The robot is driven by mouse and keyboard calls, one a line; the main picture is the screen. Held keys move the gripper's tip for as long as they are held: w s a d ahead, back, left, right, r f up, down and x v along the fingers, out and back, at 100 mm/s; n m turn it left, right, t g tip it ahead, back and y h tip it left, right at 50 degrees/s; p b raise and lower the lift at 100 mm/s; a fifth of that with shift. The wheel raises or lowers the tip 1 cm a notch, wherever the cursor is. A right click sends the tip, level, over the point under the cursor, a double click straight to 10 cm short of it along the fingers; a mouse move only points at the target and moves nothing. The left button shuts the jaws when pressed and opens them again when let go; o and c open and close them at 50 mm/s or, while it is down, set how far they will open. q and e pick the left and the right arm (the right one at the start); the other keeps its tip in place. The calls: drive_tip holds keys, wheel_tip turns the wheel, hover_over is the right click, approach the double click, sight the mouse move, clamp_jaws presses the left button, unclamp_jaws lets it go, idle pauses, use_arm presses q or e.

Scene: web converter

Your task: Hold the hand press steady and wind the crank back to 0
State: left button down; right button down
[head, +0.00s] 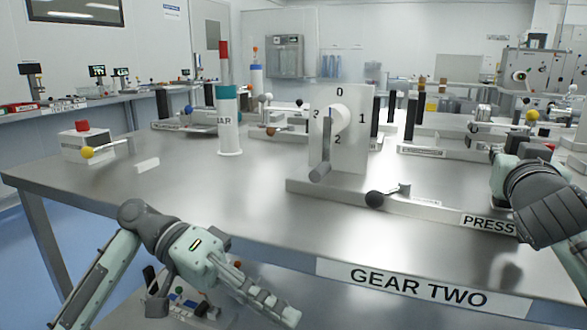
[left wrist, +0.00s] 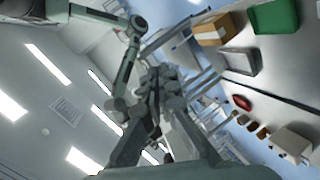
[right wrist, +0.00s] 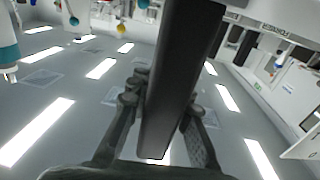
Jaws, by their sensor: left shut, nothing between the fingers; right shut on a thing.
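The hand press is a pale upright plate (head: 352,150) on a long base marked PRESS (head: 440,213). The plate carries 0 at the top, 1 at right, 2 below and a partly hidden figure at left. The crank has a white hub and a grey handle (head: 319,173), which hangs down just left of the 2. My left gripper (head: 284,314) is shut and empty, low in front of the table edge, well apart from the crank. My right gripper (head: 522,190) is at the base's right end; in the right wrist view it is shut on a dark bar (right wrist: 178,70).
A black ball knob (head: 375,199) sticks out by the base. A teal-topped white cylinder (head: 229,125) stands left of the press, and a box with a red button (head: 84,142) further left.

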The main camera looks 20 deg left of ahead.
use_arm(q)
drive_tip(key=w+a+r+n+t, duration=0.2)
drive_tip(key=w+a+r, duration=0.1)
drive_tip(key=w+a+r+n+t, duration=0.2)
drive_tip(key=w+a+r, duration=0.1)
drive_tip(key=w+a+r+n+t, duration=0.2)
drive_tip(key=w+a+r+t, duration=0.1)
drive_tip(key=w, duration=0.1)
drive_tip(key=shift+a+n, duration=0.3)
drive_tip(key=w+a+r+n+t, duration=0.1)
drive_tip(key=a, duration=0.1)
drive_tip(key=w+a+r+n+t+y, duration=0.1)
drive_tip(key=w+a+n+t, duration=0.1)
drive_tip(key=a, duration=0.1)
drive_tip(key=w+a+r+n+t, duration=0.1)
drive_tip(key=w+a+r, duration=0.1)
drive_tip(key=shift+a+n+t+y, duration=0.2)
drive_tip(key=shift+n+t+y, duration=0.1)
drive_tip(key=shift+w+d, duration=0.15)
drive_tip(key=shift+w, duration=0.15)
drive_tip(key=x, duration=0.8)
drive_tip(key=shift+w+d, duration=0.1)
drive_tip(key=shift+d, duration=0.05)
drive_tip(key=d, duration=0.3)
drive_tip(key=shift+w+d+f, duration=0.1)
drive_tip(key=shift+d+f, duration=0.15)
drive_tip(key=shift+f, duration=0.15)
drive_tip(key=shift+d+f, duration=0.15)
drive_tip(key=shift+d, duration=0.35)
